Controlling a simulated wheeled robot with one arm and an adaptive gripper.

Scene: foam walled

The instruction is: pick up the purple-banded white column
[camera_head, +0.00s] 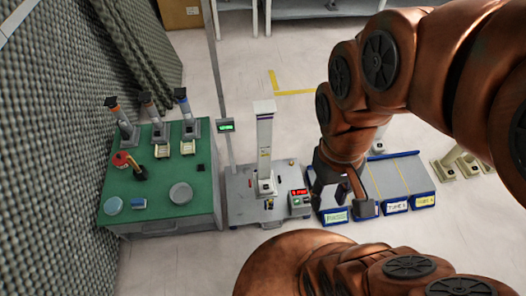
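Three slim white columns with dark tops lean on square bases along the back of the green-topped table. The left one (122,122) has an orange band and the right one (187,112) a blue band. The middle one (152,115) has a bluish-purple band, its exact hue hard to tell at this size. My gripper (345,207) is at the centre right, well to the right of these columns, pointing down over the labelled bins. Its fingers are apart and nothing shows between them.
Labelled bins (395,180) lie under my gripper. Round discs (180,194) and a red-black item (125,161) lie on the green table (160,215). A foam wall borders the left.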

